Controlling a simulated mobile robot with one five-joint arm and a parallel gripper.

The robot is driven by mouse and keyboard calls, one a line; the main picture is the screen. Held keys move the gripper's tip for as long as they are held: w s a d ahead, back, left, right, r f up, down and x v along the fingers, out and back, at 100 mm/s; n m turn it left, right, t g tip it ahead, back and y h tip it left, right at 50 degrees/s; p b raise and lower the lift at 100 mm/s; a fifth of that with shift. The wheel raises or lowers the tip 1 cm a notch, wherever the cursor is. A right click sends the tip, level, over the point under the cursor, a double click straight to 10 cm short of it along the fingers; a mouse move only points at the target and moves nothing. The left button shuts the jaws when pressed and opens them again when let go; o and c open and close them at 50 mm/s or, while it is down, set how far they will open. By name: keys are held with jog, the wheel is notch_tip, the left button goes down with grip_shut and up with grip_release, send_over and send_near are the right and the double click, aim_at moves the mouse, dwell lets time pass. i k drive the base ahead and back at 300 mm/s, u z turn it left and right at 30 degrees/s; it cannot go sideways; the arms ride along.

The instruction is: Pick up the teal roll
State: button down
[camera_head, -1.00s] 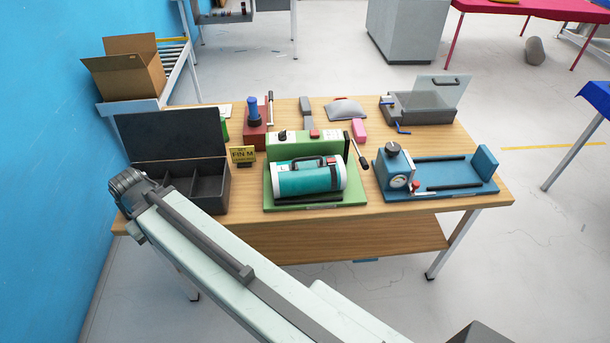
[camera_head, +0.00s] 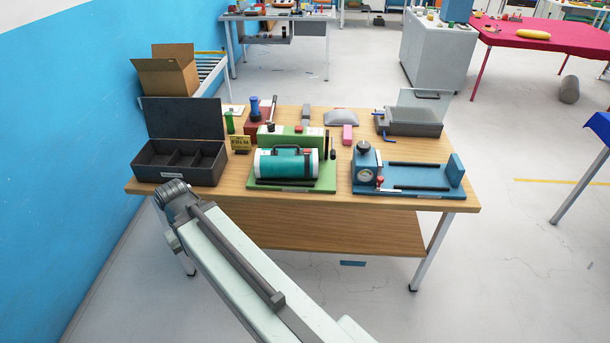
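The teal roll (camera_head: 283,163) is a thick cylinder with a pale right end. It lies sideways on a green machine (camera_head: 322,177), under a dark handle-like bar, at the front middle of the wooden table (camera_head: 232,197). My arm reaches up from the bottom of the picture to a dark ridged joint near the table's front left edge, left of and nearer than the roll. No gripper fingers show, so I cannot see whether they are open or shut. The arm does not touch the roll in this view.
An open black compartment box (camera_head: 180,163) stands left of the green machine. A blue clamp machine (camera_head: 413,175) stands to its right.

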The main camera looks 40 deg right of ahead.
aim_at(294, 161)
jog(key=z, duration=1.2)
jog(key=i, duration=0.5)
jog(key=u, duration=3.4)
jog(key=k, duration=1.05)
jog(key=z, duration=0.45)
